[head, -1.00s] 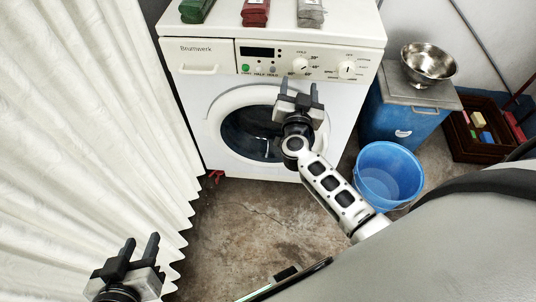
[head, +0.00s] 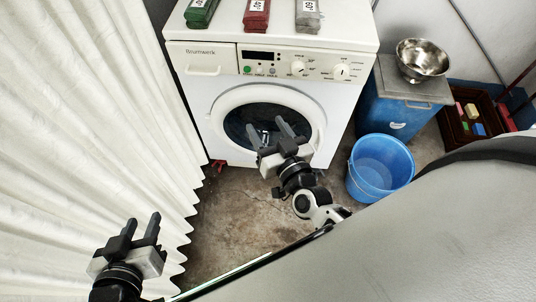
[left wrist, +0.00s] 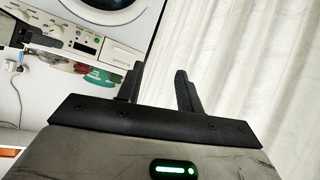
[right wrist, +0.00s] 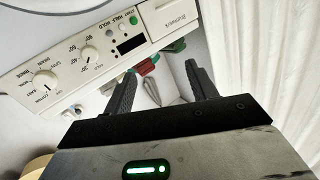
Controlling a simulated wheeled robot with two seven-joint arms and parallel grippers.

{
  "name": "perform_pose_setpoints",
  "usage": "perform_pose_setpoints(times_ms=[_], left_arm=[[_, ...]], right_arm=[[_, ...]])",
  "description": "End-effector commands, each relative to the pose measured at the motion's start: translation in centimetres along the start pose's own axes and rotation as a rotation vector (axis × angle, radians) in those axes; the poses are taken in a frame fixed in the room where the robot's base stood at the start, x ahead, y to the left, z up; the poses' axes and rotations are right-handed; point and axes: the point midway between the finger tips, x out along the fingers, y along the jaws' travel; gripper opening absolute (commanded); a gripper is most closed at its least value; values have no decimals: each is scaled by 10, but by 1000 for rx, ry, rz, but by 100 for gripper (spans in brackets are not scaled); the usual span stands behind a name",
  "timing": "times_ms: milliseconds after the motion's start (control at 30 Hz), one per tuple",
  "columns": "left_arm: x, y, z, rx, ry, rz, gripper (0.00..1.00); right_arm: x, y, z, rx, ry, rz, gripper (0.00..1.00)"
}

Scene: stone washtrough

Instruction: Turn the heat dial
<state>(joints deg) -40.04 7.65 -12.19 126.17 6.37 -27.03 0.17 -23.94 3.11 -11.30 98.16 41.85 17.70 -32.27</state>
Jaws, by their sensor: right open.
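The heat dial (head: 298,68) is the left one of two white knobs on the washing machine's (head: 205,100) panel. It is marked COLD and with degrees. It shows large in the right wrist view (right wrist: 89,53), left of my fingers and apart from them. Its exact pointer setting is too small to tell. My right gripper (head: 267,133) is open and empty, in front of the round door in the head view. My left gripper (head: 146,230) is open and empty by the white curtain, far from the panel.
The programme dial (head: 341,72) sits right of the heat dial. Green (head: 201,13), red (head: 256,15) and grey (head: 307,16) packs lie on the machine. A blue bucket (head: 380,168) and a blue bin with a steel bowl (head: 421,60) stand right. A white curtain (head: 80,130) hangs left.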

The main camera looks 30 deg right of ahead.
Motion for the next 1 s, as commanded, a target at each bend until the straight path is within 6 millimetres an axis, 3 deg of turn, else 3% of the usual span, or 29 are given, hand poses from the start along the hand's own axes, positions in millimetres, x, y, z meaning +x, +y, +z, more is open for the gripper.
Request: perform_pose_setpoints(times_ms=[200,400,600,900,1000], left_arm=[[-14,4,-22,0,0,0,36],[-19,6,-32,0,0,0,36],[-21,6,-34,0,0,0,36],[-20,6,-33,1,-1,0,36],[-10,-1,-18,25,-16,-13,36]], right_arm=[[-32,-27,5,-63,-199,-158,57],[-57,-32,16,-113,-351,-207,57],[-67,-31,22,-134,-416,-213,57],[-68,-31,24,-137,-422,-213,57],[-75,-27,29,-156,-472,-212,57]])
